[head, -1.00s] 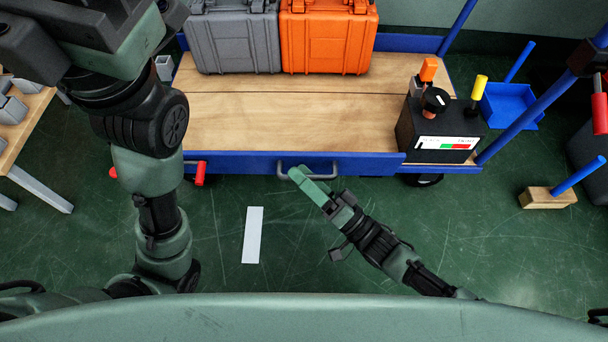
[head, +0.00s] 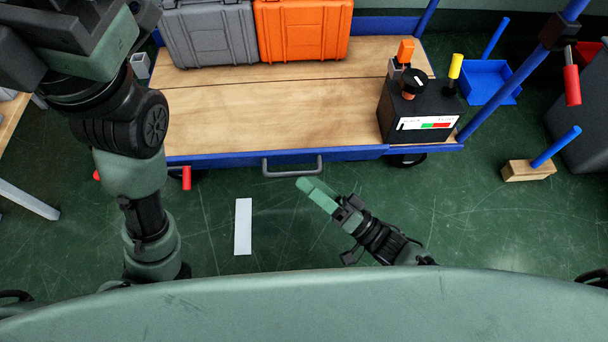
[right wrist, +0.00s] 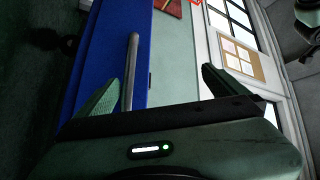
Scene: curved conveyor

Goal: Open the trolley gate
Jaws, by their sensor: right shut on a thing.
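The trolley gate (head: 220,158) is the blue panel along the trolley's near edge, with a grey bar handle (head: 292,172). My right gripper (head: 306,184) is at the near side of the handle. In the right wrist view, my right gripper (right wrist: 160,85) has the handle bar (right wrist: 131,75) between its fingers, closer to the left finger, with the blue gate (right wrist: 105,50) behind it. It is shut on the handle; the contact itself is not clear in the pictures. My left arm comes in from the left, and its gripper is out of view.
The wooden trolley deck (head: 270,110) carries a grey case (head: 210,35), an orange case (head: 303,30) and a black box (head: 415,112) at its right. Red handles (head: 187,178) hang near the left end.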

